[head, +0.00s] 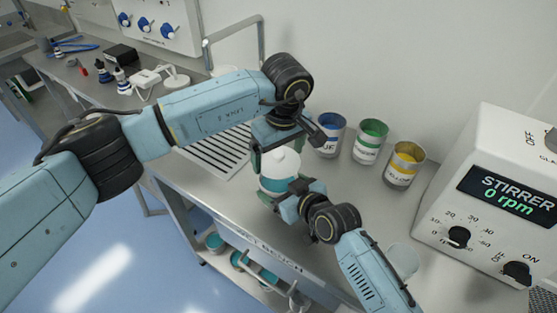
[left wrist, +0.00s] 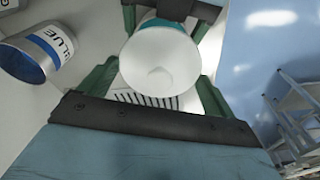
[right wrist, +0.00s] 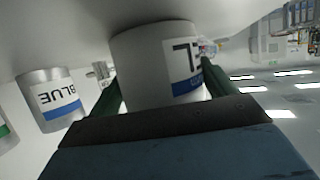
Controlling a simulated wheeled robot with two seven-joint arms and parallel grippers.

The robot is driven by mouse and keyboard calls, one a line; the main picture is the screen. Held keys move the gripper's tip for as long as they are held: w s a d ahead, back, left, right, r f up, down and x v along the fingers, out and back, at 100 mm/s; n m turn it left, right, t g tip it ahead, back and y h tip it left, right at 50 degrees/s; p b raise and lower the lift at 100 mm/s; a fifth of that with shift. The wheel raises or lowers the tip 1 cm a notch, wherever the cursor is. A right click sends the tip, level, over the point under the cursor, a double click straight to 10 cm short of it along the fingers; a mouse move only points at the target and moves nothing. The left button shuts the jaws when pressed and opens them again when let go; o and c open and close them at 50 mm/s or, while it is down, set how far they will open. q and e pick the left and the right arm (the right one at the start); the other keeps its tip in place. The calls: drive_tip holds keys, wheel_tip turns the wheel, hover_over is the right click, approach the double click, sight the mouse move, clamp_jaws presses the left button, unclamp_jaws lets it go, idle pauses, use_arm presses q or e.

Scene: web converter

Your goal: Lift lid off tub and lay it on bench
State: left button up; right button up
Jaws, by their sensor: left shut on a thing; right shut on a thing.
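The white tub (head: 275,185) with a teal band stands upright near the bench's front edge. Its white lid (head: 283,158) sits at the top of the tub, and I see no clear gap between them. The round lid (left wrist: 160,62) with its central knob fills the middle of the left wrist view. My left gripper (head: 278,153) is shut on the lid from above, with a finger on either side. My right gripper (head: 296,195) is shut on the tub's body lower down. The tub's label (right wrist: 183,65) shows upside down between its fingers; the base is partly hidden.
Blue (head: 330,134), green (head: 370,141) and yellow (head: 404,164) cans stand right of the tub. The stirrer box (head: 490,195) is at far right. A slotted drain panel (head: 218,150) lies left of the tub. Bare bench (head: 345,190) shows between the tub and the cans.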

drive_tip(key=o, duration=1.3)
drive_tip(key=shift+c, duration=0.2)
